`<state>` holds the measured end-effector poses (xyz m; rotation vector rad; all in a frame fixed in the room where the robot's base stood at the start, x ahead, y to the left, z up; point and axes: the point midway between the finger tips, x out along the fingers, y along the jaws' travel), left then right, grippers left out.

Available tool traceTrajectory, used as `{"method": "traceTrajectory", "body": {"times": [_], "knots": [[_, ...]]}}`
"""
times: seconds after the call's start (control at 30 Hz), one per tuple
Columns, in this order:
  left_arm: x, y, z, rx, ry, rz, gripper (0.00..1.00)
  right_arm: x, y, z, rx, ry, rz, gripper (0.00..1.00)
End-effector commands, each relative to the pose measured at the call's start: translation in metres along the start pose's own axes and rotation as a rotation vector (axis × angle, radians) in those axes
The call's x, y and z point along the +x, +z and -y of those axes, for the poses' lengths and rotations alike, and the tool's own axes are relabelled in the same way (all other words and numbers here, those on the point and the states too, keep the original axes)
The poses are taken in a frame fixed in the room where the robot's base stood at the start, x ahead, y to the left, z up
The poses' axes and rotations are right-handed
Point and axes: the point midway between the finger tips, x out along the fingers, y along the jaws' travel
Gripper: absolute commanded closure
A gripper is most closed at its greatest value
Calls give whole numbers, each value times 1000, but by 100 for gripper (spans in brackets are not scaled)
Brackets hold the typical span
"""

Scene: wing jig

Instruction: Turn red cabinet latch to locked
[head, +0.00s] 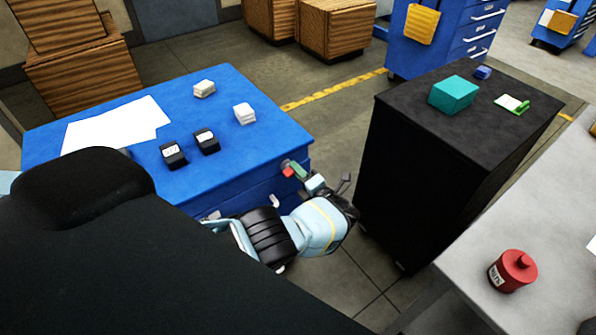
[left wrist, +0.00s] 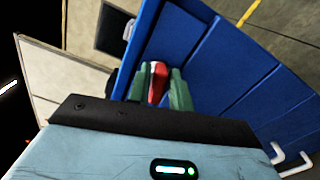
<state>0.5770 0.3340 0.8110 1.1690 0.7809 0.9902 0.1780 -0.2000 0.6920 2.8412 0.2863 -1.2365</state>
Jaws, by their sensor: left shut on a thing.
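The red latch (head: 288,171) is on the side of the blue cabinet (head: 245,150), near its top right corner. It also shows as a red handle with a pale end in the left wrist view (left wrist: 156,85). My left gripper (head: 293,170) reaches the latch from the right. In the left wrist view its green fingers (left wrist: 158,90) stand on both sides of the red handle, shut on it. The fingers hide part of the latch, and I cannot read a lock marking. My right gripper is not in view.
On the cabinet lie white papers (head: 118,125), two black boxes (head: 190,148) and two pale stacks (head: 225,102). A black cabinet (head: 410,180) stands to the right of my left arm. A grey table (head: 540,220) holds a red canister (head: 511,271). Cabinet handles (left wrist: 290,160) stick out below.

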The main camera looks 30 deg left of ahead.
Motion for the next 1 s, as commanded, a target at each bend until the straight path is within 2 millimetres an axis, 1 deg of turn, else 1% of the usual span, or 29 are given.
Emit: {"method": "traceTrajectory", "body": {"times": [0.1,0.5,1.0], "knots": [[-1,-1,2,55,-1,-1,100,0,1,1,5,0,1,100],[-1,-1,3,186,-1,-1,100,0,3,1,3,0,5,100],[-1,-1,4,250,-1,0,100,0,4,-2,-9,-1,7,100]]}}
